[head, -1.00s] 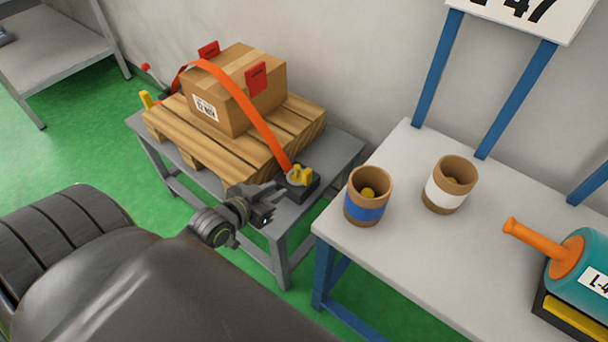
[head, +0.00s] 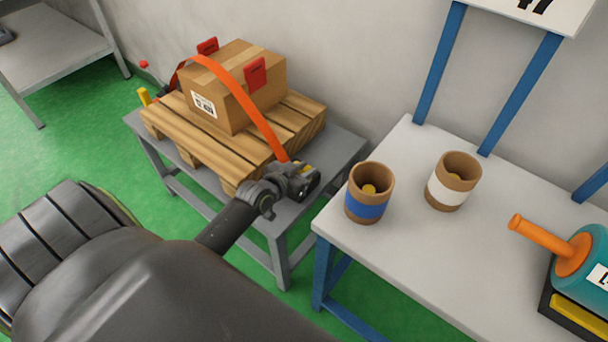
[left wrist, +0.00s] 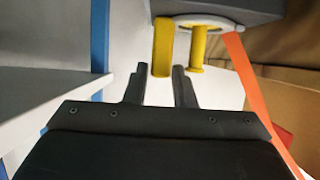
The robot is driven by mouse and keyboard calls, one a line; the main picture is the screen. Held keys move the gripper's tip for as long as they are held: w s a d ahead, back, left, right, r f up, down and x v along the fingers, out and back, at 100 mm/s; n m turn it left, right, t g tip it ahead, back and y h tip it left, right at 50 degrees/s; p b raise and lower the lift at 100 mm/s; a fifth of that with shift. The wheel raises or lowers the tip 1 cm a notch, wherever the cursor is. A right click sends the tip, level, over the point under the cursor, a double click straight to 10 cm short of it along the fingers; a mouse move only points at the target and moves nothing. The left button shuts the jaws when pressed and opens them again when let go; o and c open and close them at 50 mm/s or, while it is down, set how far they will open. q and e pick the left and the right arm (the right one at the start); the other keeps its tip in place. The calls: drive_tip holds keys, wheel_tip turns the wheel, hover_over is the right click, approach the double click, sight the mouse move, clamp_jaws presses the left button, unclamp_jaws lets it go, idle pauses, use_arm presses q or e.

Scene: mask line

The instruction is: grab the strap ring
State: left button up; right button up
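The yellow strap ring (head: 307,168) sits at the lower end of the orange strap (head: 246,98), mostly hidden behind my left gripper (head: 303,182) in the head view. In the left wrist view the strap ring (left wrist: 162,48) shows as a flat yellow tab and a yellow post under a grey block (left wrist: 215,12). My left gripper (left wrist: 159,84) is open there, with nothing between its two dark fingers. The tab is just ahead of the fingertips, roughly in line with the gap. I cannot tell whether they touch. My right gripper is not in view.
The strap runs over a cardboard box (head: 222,100) on a wooden pallet (head: 190,128), on a grey table (head: 345,150). To the right, a white-topped bench (head: 400,235) holds a blue-banded cup (head: 368,205), a white-banded cup (head: 447,192) and a teal tool (head: 590,255).

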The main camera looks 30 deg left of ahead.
use_arm(q)
drive_tip(key=shift+c, duration=0.3)
clamp_jaws()
